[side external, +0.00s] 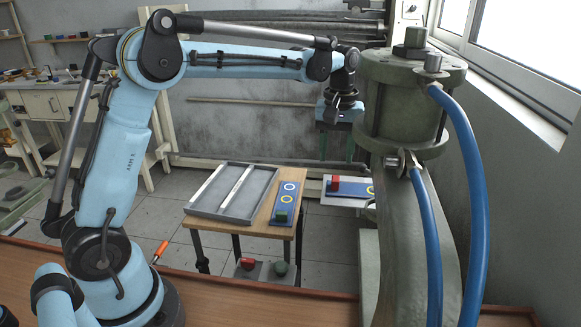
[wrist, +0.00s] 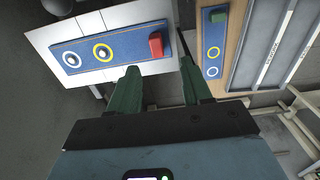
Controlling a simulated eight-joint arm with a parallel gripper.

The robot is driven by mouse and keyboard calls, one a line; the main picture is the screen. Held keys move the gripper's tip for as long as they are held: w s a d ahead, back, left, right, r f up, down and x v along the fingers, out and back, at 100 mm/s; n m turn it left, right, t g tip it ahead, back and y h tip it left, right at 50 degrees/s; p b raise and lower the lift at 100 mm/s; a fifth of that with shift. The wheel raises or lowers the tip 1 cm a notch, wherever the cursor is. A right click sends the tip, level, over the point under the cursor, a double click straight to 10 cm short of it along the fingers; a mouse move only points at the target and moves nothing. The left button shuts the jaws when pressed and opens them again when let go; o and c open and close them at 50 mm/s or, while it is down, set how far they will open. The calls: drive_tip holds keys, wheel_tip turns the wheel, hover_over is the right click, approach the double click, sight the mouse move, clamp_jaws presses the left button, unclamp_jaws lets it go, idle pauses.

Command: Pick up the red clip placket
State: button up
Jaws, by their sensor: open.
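A red block-like piece (side external: 335,184), which looks like the red clip placket, stands at one end of a blue strip (side external: 352,188) on a white board. In the wrist view, the red piece (wrist: 156,45) lies ahead of my gripper (wrist: 158,76), roughly in line with the gap between its fingers. In the side view, my gripper (side external: 335,157) points down above the red piece, apart from it. Its two dark green fingers are spread with nothing between them. A second red piece (side external: 247,263) sits lower, on a grey base under the wooden table.
A wooden table (side external: 262,226) holds a grey tray (side external: 232,190) and another blue strip (side external: 284,203) with a green block (side external: 281,216). A green piece (side external: 281,268) sits below. A large green machine column (side external: 412,110) with blue hoses stands close on the right.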

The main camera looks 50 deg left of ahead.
sight(336, 177)
drive_tip(key=shift+d+f, duration=0.15)
drive_tip(key=shift+f, duration=1.35)
drive_tip(key=shift+d+f, duration=0.1)
drive_tip(key=shift+f, duration=1.35)
clamp_jaws()
